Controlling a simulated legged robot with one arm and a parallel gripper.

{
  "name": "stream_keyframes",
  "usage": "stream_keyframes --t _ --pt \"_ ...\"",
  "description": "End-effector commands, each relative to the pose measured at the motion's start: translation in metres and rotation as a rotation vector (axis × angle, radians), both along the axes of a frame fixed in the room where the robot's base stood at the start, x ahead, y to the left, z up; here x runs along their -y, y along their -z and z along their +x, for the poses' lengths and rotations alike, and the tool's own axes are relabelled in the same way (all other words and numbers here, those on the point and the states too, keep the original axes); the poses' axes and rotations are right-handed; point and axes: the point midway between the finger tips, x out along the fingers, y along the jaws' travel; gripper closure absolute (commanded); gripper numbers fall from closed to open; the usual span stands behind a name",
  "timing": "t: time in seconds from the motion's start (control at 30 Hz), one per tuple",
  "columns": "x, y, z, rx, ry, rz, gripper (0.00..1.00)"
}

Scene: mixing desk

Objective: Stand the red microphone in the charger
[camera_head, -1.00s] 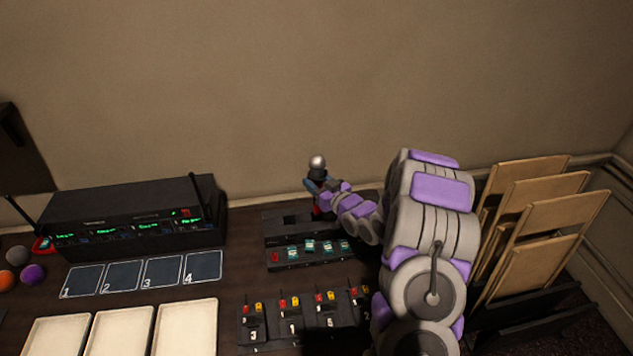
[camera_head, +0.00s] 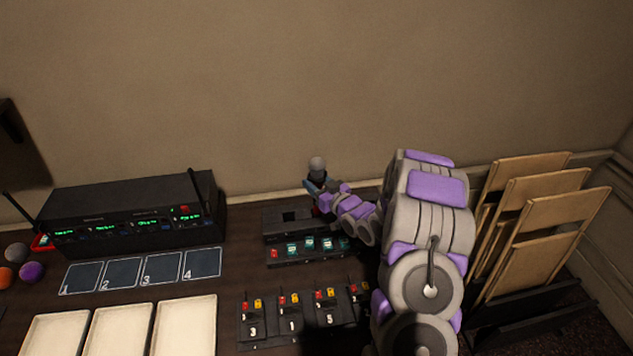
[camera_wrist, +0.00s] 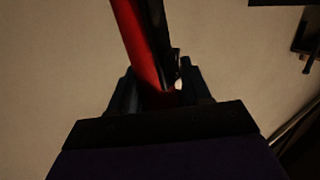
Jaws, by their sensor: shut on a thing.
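The microphone (camera_head: 317,164) stands upright in my gripper (camera_head: 319,186), its grey ball head above the jaws. In the wrist view its red body (camera_wrist: 138,45) runs up between my gripper's dark jaws (camera_wrist: 158,92), which are shut on it. The charger (camera_head: 288,217) is a dark block with a square opening, behind a row of small coloured modules. My gripper is at the charger's right end.
A black receiver rack (camera_head: 130,215) with antennas stands at the left, numbered pads (camera_head: 122,272) in front. White trays (camera_head: 186,325) lie at front left. A module row (camera_head: 306,252) and several numbered units (camera_head: 291,325) lie before the charger. Wooden panels (camera_head: 530,240) stand at right.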

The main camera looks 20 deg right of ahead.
Motion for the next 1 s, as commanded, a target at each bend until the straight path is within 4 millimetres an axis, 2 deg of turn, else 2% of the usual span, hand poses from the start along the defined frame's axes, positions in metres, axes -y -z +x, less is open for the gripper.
stream_keyframes --t 1.0 --pt "0.0 0.022 0.0 0.002 0.001 -0.001 1.0"
